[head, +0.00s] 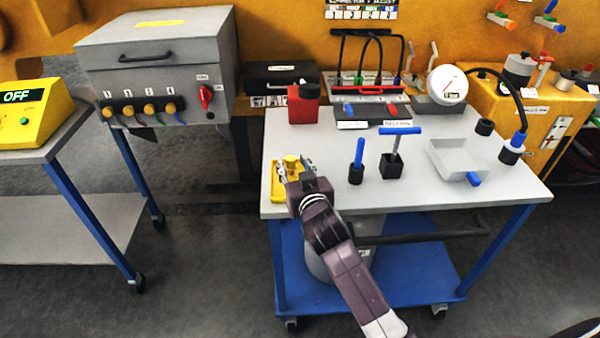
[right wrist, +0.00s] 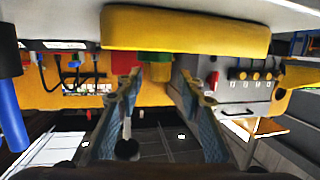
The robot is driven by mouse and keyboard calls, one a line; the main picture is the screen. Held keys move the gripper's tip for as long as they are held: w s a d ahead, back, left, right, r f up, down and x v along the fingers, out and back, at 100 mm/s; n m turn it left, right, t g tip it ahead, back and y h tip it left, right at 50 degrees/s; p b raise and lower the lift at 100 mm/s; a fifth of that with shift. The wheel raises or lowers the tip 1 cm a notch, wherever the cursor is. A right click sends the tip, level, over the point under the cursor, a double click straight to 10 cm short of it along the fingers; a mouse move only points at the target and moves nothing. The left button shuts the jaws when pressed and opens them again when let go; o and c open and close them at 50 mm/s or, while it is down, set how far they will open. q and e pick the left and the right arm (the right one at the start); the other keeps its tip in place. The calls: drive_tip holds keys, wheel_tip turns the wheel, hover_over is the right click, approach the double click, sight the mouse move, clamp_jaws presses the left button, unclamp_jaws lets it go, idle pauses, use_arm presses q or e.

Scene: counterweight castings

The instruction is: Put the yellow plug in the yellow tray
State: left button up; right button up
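The yellow tray (head: 276,184) lies at the left edge of the work table. In the right wrist view its yellow wall (right wrist: 185,30) spans the top. The yellow plug (head: 291,160) is at the tray, between the fingertips of my right gripper (head: 293,170). In the right wrist view the plug (right wrist: 158,72) is between the fingertips (right wrist: 161,80), with a green part beside the tray wall. Its lower end is hidden, so I cannot tell if it rests on the tray floor. I cannot tell whether the fingers press on it. My left gripper is not in view.
On the table (head: 325,180) stand a red box (head: 303,105), a blue peg (head: 358,153), a black block with a blue T-handle (head: 392,165), a pale tray (head: 455,160) and a gauge (head: 447,85). A yellow device (head: 35,115) is at far left.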

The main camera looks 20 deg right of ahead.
drive_tip(key=p+v, duration=0.3)
drive_tip(key=v, duration=0.6)
drive_tip(key=shift+r, duration=0.1)
